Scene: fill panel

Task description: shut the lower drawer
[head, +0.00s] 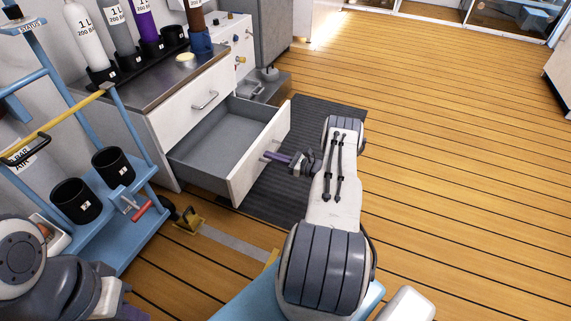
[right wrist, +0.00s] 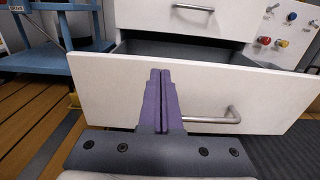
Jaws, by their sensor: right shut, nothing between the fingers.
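The lower drawer (head: 259,155) is pulled open from the white cabinet, and its grey inside looks empty. Its white front has a metal bar handle, seen in the right wrist view (right wrist: 212,117). The upper drawer (head: 190,108) above it is shut. My right gripper (head: 270,156) has purple fingers and is shut and empty, pointing at the outer face of the lower drawer front beside the handle. In the right wrist view the shut fingers (right wrist: 161,75) stand in front of the drawer front, left of the handle; I cannot tell whether they touch it. My left gripper is not clearly visible.
A blue cart (head: 135,190) with black cups stands left of the cabinet. Several labelled cylinders stand in a black rack on the metal countertop (head: 140,85). A dark ribbed mat (head: 320,112) lies before the cabinet. The wooden floor (head: 450,150) to the right is clear.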

